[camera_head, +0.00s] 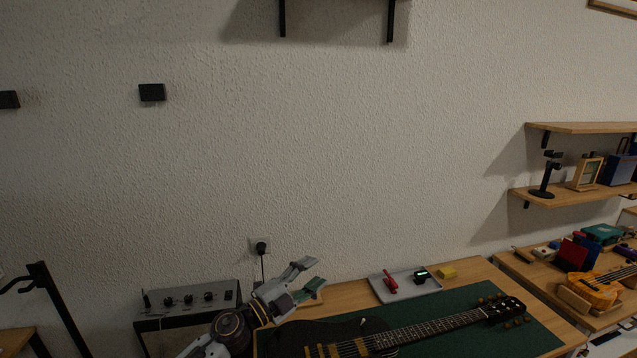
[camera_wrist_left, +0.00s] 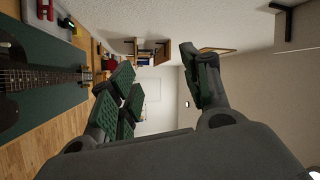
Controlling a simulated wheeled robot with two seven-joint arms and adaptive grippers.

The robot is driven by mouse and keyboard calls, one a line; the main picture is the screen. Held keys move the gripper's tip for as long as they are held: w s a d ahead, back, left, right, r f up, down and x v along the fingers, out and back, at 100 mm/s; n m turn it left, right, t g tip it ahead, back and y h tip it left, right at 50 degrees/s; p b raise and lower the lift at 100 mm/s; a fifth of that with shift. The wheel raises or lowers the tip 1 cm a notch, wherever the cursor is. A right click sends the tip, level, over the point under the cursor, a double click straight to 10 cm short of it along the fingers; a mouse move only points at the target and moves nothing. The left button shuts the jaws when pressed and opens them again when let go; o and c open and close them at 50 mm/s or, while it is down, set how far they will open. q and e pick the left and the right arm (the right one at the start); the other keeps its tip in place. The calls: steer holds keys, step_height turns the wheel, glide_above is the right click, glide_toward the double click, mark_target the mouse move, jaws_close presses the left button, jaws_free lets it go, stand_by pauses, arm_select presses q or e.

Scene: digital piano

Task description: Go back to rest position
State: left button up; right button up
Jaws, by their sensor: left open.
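My left gripper (camera_head: 306,281) comes in from the lower left in the head view, above the left back part of the workbench. Its fingers are spread and nothing is between them. In the left wrist view the left gripper (camera_wrist_left: 165,88) shows open, with green pads and empty space between the fingers. My right gripper is not in either view.
A black guitar (camera_head: 375,343) lies on a green mat (camera_head: 535,340) on the wooden bench. An amplifier (camera_head: 190,297) stands left. Shelves (camera_head: 580,127) are at the right.

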arm_select(q)
steer(key=s+a+f+n+t+y, duration=0.1)
steer(key=s+a+f+n+y, duration=0.3)
steer(key=a+n+y, duration=0.45)
steer(key=s+a+f+n+t+y, duration=0.1)
steer(key=s+a+f+n+y, duration=0.1)
steer(key=a+f+n+y, duration=0.65)
steer(key=s+a+f+n+g+h, duration=0.1)
steer(key=s+f+g, duration=0.25)
steer(key=s, duration=0.45)
steer(key=s+a+f+n+g, duration=0.1)
steer(key=s+f+n+g, duration=0.2)
steer(key=s, duration=0.5)
steer(key=s+a+f+g+h, duration=0.1)
steer(key=s+f+g, duration=0.35)
steer(key=s, duration=0.45)
step_height(320, 180, down, 32)
steer(key=s+g, duration=0.2)
steer(key=s+a+f, duration=0.2)
steer(key=s+f, duration=0.8)
steer(key=s, duration=0.1)
steer(key=s+a+f+g, duration=0.1)
steer(key=s+a+f, duration=0.1)
steer(key=s+f, duration=0.8)
steer(key=shift+s, duration=0.8)
